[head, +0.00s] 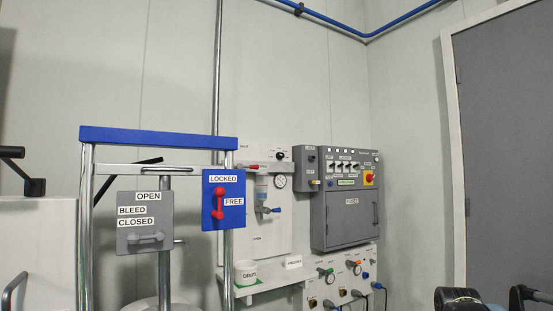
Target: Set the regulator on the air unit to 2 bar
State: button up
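The air unit is on a pale board (245,215) on the back wall, left of a grey cabinet. It has a red-handled lever (253,167), a round white gauge (280,183), a clear-looking bowl (262,190) and a blue-tipped lever (272,210). A small black knob (281,156) sits just above the gauge; I cannot tell for sure that it is the regulator. The gauge's needle and figures are too small to read. My gripper's fingertips are not in view. Dark parts at the bottom right edge may belong to my arm.
A blue-topped steel frame (158,137) stands in front at left, bearing an OPEN/BLEED/CLOSED plate (145,222) and a blue LOCKED/FREE plate (223,199). The grey cabinet (347,222) has switches and a red button (369,177). A white cup (246,272) stands on a shelf. A grey door (505,150) is right.

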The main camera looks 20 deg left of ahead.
aim_at(279, 156)
jog(key=z, duration=0.05)
jog(key=k, duration=0.8)
jog(key=z, duration=0.55)
jog(key=i, duration=2.05)
jog(key=u, duration=0.9)
jog(key=i, duration=0.45)
jog(key=u, duration=0.25)
